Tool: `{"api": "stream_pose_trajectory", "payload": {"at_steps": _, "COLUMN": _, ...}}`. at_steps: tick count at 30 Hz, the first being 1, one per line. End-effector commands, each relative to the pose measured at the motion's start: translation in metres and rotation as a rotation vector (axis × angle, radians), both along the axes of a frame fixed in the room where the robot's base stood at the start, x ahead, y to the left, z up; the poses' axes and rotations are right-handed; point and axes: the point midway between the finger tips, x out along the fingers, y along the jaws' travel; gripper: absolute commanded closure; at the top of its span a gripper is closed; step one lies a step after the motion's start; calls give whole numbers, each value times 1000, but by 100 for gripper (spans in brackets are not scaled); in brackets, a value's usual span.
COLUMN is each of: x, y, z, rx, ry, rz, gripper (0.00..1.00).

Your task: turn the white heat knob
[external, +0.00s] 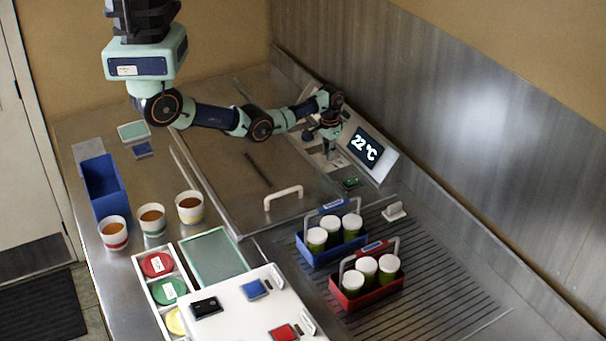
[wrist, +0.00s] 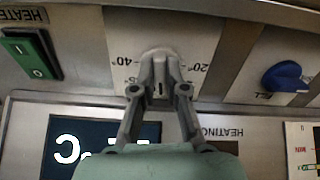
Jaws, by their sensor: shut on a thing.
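The white heat knob (wrist: 158,50) shows only as a pale rim behind my fingertips in the wrist view, on a panel marked 20° and 40°. My gripper (wrist: 160,78) is shut on the knob, and its fingers cover most of it. In the external view my gripper (external: 329,152) is at the sloped control panel, left of the display, and the knob cannot be made out. The dark display (external: 367,147) reads 22 °C; part of it shows upside down in the wrist view (wrist: 90,150).
A green rocker switch (wrist: 30,54) marked HEATER and a blue knob (wrist: 286,77) flank the white knob. A white handle (external: 284,196) stands on the steel lid. Blue (external: 318,258) and red (external: 350,303) carriers with white-capped jars stand on the slotted drainboard.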

Motion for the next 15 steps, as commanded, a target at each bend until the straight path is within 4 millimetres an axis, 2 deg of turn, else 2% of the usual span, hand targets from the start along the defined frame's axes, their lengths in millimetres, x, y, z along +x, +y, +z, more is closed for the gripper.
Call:
{"api": "stream_pose_trajectory", "payload": {"at_steps": 6, "x": 1, "y": 0, "z": 2, "rx": -1, "ry": -1, "rz": -89, "gripper": 100}}
{"api": "stream_pose_trajectory", "payload": {"at_steps": 15, "x": 1, "y": 0, "z": 2, "rx": -1, "ry": -1, "rz": -131, "gripper": 100}}
